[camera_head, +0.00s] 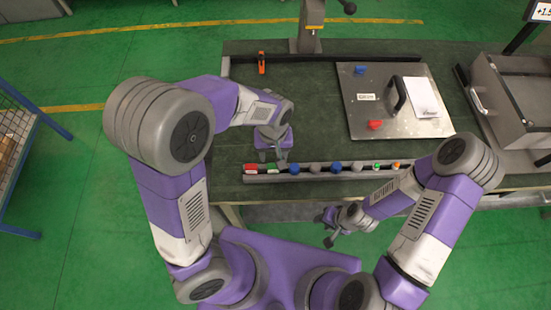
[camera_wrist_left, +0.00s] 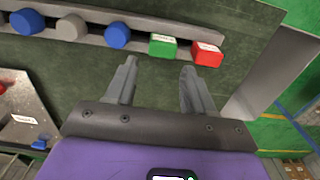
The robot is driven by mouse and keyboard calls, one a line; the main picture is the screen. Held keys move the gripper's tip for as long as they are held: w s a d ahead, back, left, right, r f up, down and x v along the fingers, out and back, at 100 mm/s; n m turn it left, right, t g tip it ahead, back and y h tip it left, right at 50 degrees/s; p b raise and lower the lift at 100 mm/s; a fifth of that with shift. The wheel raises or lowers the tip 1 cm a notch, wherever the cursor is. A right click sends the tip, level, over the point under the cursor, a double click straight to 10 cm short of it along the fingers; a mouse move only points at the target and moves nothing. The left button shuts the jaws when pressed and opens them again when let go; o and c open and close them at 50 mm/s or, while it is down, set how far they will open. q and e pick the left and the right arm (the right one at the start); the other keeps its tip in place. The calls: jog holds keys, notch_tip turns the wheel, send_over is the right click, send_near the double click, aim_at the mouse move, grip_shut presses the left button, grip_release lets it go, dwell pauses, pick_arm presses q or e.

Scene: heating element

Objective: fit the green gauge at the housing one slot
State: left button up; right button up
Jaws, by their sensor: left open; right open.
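A green block with a white label, likely the green gauge (camera_head: 270,168), sits in the left part of a grey rail (camera_head: 325,178), beside a red labelled block (camera_head: 250,168). In the left wrist view the green block (camera_wrist_left: 162,45) and red block (camera_wrist_left: 207,54) stand apart in the rail. My left gripper (camera_head: 271,154) is open and empty over the table, just behind the rail near the green block; its fingertips (camera_wrist_left: 156,75) point toward the rail. My right gripper (camera_head: 329,228) is at the front, off the table's edge. I cannot tell which part is housing one.
The rail also holds several blue and grey round pieces (camera_head: 336,167) and small green and orange pieces at right. A metal plate (camera_head: 420,126) with a handle, blue and red knobs and a white sheet lies behind. An orange tool (camera_head: 262,63) stands at back left. The middle-left tabletop is clear.

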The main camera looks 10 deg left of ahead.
aim_at(273, 165)
pick_arm(q)
jog(key=f, duration=0.2)
jog(key=f+b, duration=0.1)
jog(key=f, duration=0.1)
jog(key=s+f, duration=0.1)
jog(key=f, duration=0.1)
jog(key=shift+f, duration=0.1)
jog(key=c, duration=0.7)
